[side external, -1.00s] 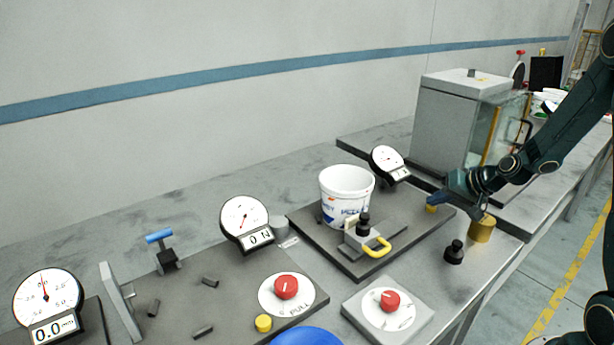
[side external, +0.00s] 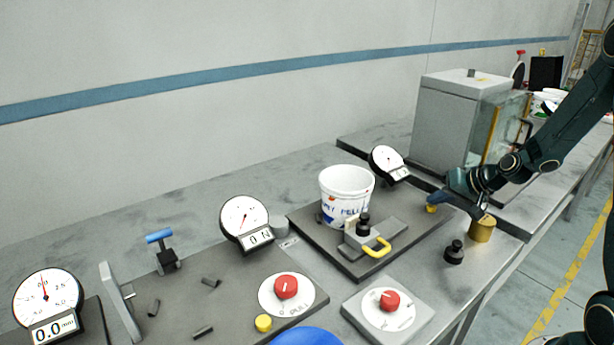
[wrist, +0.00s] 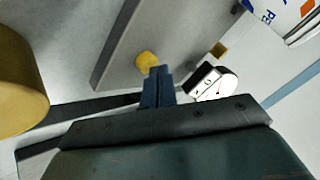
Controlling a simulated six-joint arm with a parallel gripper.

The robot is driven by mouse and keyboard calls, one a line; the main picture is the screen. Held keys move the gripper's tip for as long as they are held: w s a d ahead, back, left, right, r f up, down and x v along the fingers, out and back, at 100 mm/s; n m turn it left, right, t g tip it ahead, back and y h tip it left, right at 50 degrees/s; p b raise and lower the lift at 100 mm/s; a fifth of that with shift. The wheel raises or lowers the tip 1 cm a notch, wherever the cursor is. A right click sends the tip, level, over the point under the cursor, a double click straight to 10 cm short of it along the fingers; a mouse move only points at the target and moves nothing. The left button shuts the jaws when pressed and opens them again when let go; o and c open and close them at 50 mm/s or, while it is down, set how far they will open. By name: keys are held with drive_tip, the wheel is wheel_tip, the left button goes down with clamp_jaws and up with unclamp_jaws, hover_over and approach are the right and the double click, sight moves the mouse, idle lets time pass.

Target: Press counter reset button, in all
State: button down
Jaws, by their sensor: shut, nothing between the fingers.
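A small yellow button (side external: 431,208) sits near the right corner of the dark board (side external: 290,214) that carries the bucket. It also shows in the wrist view (wrist: 145,60). My gripper (side external: 440,199) is shut and empty, just above and beside this button. In the wrist view my fingertips (wrist: 158,69) lie together right next to the button's edge; I cannot tell whether they touch it. A round gauge (side external: 388,164) with a small display stands at the board's back corner; its reading is too small to make out. It also appears in the wrist view (wrist: 215,86).
A white printed bucket (side external: 346,195) and a yellow-handled clamp (side external: 378,247) stand on the board. A brass cylinder (side external: 481,230) and a black weight (side external: 454,252) stand close to my gripper. Another yellow button (side external: 263,323) and red knobs (side external: 286,287) are at the front.

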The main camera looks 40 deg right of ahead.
sight(435, 208)
drive_tip(key=shift+r, duration=0.6)
drive_tip(key=shift+r, duration=0.1)
drive_tip(key=shift+r, duration=2.45)
drive_tip(key=s+a+r+n+g, duration=0.1)
drive_tip(key=s+a+r+n, duration=0.25)
drive_tip(key=a, duration=0.35)
drive_tip(key=s+a+r+n+g, duration=0.2)
drive_tip(key=s+a+r, duration=0.3)
drive_tip(key=a, duration=0.2)
drive_tip(key=s+a+r+n, duration=0.1)
drive_tip(key=s+a, duration=0.2)
drive_tip(key=s, duration=0.4)
drive_tip(key=s+a+r+n+h, duration=0.1)
drive_tip(key=s+a+r, duration=0.1)
drive_tip(key=s, duration=0.5)
drive_tip(key=shift+a+g, duration=0.3)
drive_tip(key=shift+a, duration=0.2)
